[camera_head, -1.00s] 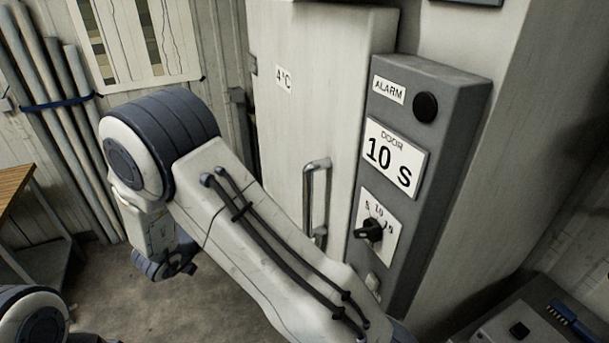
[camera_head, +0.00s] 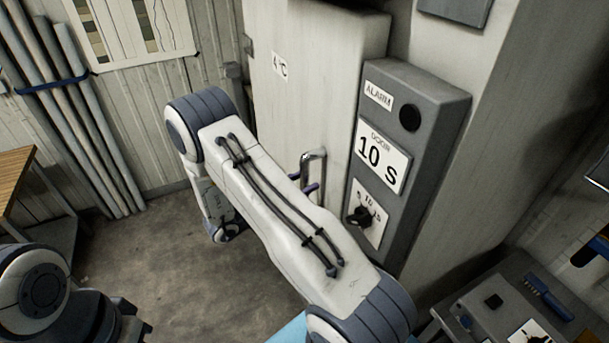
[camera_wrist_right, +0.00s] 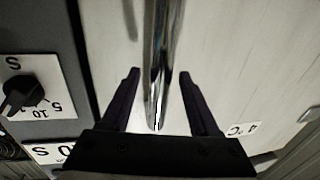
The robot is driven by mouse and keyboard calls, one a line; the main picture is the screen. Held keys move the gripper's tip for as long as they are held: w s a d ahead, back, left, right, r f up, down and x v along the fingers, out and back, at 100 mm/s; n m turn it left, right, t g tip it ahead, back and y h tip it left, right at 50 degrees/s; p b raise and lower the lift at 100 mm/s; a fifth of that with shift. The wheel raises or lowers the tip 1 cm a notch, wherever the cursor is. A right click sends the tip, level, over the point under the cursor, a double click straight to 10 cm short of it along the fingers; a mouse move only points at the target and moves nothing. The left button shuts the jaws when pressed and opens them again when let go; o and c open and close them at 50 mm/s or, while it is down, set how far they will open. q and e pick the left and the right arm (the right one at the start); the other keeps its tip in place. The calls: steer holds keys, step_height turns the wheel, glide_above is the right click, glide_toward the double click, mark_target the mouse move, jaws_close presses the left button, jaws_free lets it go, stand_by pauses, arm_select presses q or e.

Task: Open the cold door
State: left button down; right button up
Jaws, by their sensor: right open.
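The cold door (camera_head: 283,110) is a pale panel marked "4°C", standing shut in the head view. Its upright metal handle (camera_head: 319,166) is on the right side of the door, partly hidden by my right arm. My right gripper (camera_head: 305,184) is at the handle, with only its dark fingertips showing past the arm. In the right wrist view the handle (camera_wrist_right: 161,50) runs between the two spread fingers of the right gripper (camera_wrist_right: 159,75). The fingers stand apart from the bar on both sides. My left arm shows at lower left, but its gripper cannot be made out.
A bench (camera_head: 500,310) stands at lower right. The floor (camera_head: 135,255) left of the door is clear.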

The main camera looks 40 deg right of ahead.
steer(key=shift+d, duration=0.5)
jaws_close()
stand_by(1.1)
